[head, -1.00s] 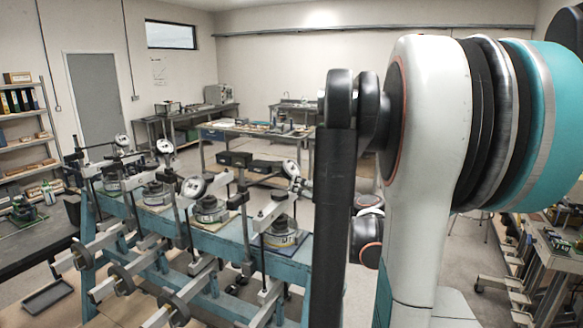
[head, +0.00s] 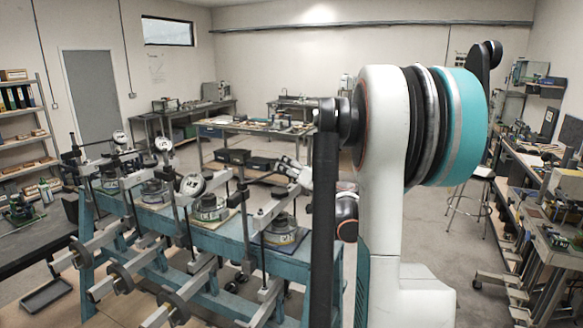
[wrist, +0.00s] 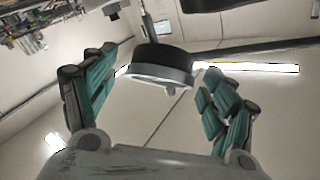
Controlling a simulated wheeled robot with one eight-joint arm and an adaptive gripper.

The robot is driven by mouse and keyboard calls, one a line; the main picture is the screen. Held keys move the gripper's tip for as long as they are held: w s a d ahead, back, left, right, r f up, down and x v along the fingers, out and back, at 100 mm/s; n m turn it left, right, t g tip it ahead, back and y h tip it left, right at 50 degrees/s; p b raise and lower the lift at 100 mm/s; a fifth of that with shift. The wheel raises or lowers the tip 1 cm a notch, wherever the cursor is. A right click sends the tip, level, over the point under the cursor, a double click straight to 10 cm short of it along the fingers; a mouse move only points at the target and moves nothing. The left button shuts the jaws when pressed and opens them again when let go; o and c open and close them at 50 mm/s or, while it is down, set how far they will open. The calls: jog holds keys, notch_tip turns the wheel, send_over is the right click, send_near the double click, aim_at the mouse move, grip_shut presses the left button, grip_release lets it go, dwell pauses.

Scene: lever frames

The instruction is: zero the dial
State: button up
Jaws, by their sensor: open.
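In the wrist view, my gripper (wrist: 154,60) is open, with one teal finger on each side of a round dial gauge (wrist: 160,62). The gauge has a black body and a silver rim, and its stem runs up and away. I see it edge-on, so its face and needle are hidden. Gaps show between the fingers and the gauge. In the head view, a blue lever frame (head: 232,236) carries several dial gauges, one of them white-faced (head: 192,185). My arm hides part of the frame's right end, where the gripper is small and unclear.
Weights in round pots (head: 209,208), upright rods and long levers with round counterweights (head: 122,279) crowd the frame. A dark bench (head: 28,240) stands at the left, and a workbench (head: 548,190) at the right. Open floor lies beyond the frame.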

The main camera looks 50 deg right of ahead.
jog(key=shift+x, duration=1.05)
jog(key=c, duration=1.1)
jog(key=shift+a, duration=0.1)
jog(key=shift+s+m+g+h+p, duration=0.1)
jog(key=shift+m+g+h+p, duration=0.2)
jog(key=shift+m+g+h, duration=0.65)
jog(key=shift+m+g+h+p, duration=0.3)
jog(key=shift+m+g, duration=0.35)
jog(key=shift+m, duration=0.6)
jog(key=shift+m+g+h, duration=0.25)
jog(key=shift+m+g, duration=0.15)
jog(key=shift+m, duration=0.2)
